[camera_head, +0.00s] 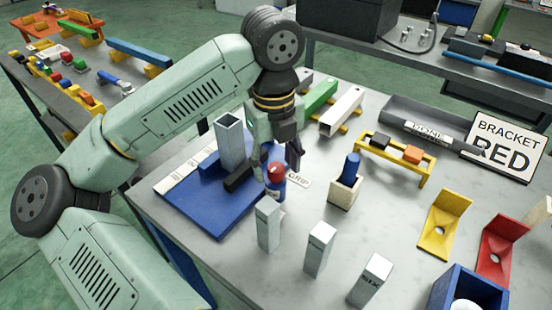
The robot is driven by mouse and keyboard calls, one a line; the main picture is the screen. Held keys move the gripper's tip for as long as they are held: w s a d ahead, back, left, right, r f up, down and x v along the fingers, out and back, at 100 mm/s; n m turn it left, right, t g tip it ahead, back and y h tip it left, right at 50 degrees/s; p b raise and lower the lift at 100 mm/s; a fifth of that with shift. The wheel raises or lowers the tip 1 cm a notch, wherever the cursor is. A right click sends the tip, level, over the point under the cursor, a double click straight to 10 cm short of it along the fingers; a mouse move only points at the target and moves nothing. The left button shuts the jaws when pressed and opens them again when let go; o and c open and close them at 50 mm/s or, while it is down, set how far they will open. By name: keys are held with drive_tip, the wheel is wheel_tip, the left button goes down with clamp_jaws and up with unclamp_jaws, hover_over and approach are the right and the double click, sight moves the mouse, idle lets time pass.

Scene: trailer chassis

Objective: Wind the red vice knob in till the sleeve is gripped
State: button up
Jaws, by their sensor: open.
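The red vice knob (276,171) sits on a blue cylindrical end at the right side of the blue vice (205,212). The sleeve (231,145), an upright grey square tube with an open top, stands on the vice. A black jaw block (238,178) is just in front of it, towards the knob; I cannot tell whether they touch. My gripper (277,163) points down at the knob, with its fingers open around or just above it. The wrist and fingers hide part of the vice's far side, and contact with the knob cannot be told.
Several upright grey posts (317,247) stand close in front of the knob. A wooden block with a blue peg (352,170) is to the right, beside a yellow rack (395,161). Yellow and red brackets (503,247) lie farther right. Bare table lies between them.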

drive_tip(key=shift+f, duration=0.15)
drive_tip(key=shift+c, duration=0.3)
drive_tip(key=c, duration=1.1)
